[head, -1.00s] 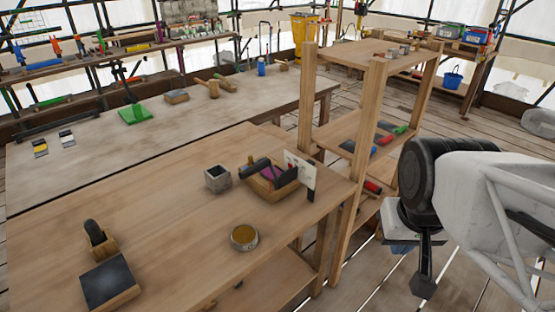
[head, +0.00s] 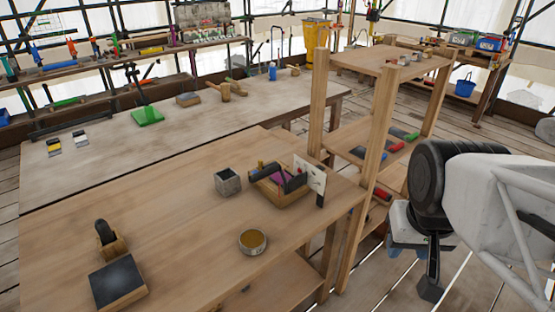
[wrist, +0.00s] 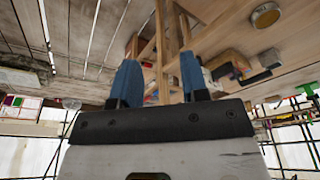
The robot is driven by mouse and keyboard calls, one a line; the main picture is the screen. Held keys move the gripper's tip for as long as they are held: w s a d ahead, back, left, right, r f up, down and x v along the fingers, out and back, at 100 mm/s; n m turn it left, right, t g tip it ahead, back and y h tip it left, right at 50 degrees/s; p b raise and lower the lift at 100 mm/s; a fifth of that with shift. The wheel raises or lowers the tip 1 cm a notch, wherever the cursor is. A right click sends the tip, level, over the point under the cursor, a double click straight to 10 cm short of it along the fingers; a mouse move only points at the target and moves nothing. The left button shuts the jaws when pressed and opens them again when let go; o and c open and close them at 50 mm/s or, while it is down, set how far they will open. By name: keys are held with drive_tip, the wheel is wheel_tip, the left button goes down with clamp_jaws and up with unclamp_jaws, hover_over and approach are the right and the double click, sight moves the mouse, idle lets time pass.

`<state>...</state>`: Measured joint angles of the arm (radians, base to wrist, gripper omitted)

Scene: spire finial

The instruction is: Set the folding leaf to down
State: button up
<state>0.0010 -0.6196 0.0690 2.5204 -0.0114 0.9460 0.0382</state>
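I cannot pick out a folding leaf with certainty. The wooden bench (head: 170,235) in front has a flat top, and no hinge line can be made out on it. A small white panel (head: 311,178) stands upright at the bench's right end, by a wooden tool tray (head: 283,198). My gripper (head: 430,288) hangs at the right in the head view, apart from the bench and the shelf. In the wrist view my gripper (wrist: 161,66) shows two blue fingers spread apart with nothing between them.
A wooden shelf unit (head: 378,125) stands between the bench and my arm. On the bench are a grey cup (head: 228,182), a round tin (head: 252,242) and a dark-topped block (head: 118,284). A pale long table (head: 230,118) lies behind. Open plank floor lies at the right.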

drive_tip(key=shift+o, duration=0.8)
drive_tip(key=w+a+r+m+g, duration=0.1)
drive_tip(key=w+a, duration=0.3)
drive_tip(key=w, duration=0.6)
drive_tip(key=shift+r+m, duration=0.5)
drive_tip(key=shift+r, duration=0.25)
drive_tip(key=w+a+f+m+g, duration=0.1)
drive_tip(key=w+a+f+m, duration=0.1)
drive_tip(key=w+a, duration=0.6)
drive_tip(key=w+a+f+m+g+h, duration=0.1)
drive_tip(key=w+a+f+m, duration=0.1)
drive_tip(key=w+a, duration=0.7)
drive_tip(key=w+a+f+m+g, duration=0.1)
drive_tip(key=w+a+f, duration=0.3)
drive_tip(key=w+a, duration=0.4)
drive_tip(key=shift+w+a+f+m, duration=0.1)
drive_tip(key=shift+w+a+m, duration=0.2)
drive_tip(key=shift+w, duration=0.35)
drive_tip(key=shift+w+a+f+m, duration=0.1)
drive_tip(key=shift+w+m, duration=0.3)
drive_tip(key=shift+w, duration=0.25)
drive_tip(key=shift+w+a+f+h, duration=0.25)
drive_tip(key=shift+a+h, duration=0.05)
drive_tip(key=shift+a, duration=0.15)
drive_tip(key=shift+s+d+f, duration=0.2)
drive_tip(key=shift+f, duration=1.1)
drive_tip(key=shift+s+d+f, duration=0.15)
drive_tip(key=shift+f, duration=1.1)
drive_tip(key=shift+s+d+f, duration=0.2)
drive_tip(key=shift+f, duration=1.1)
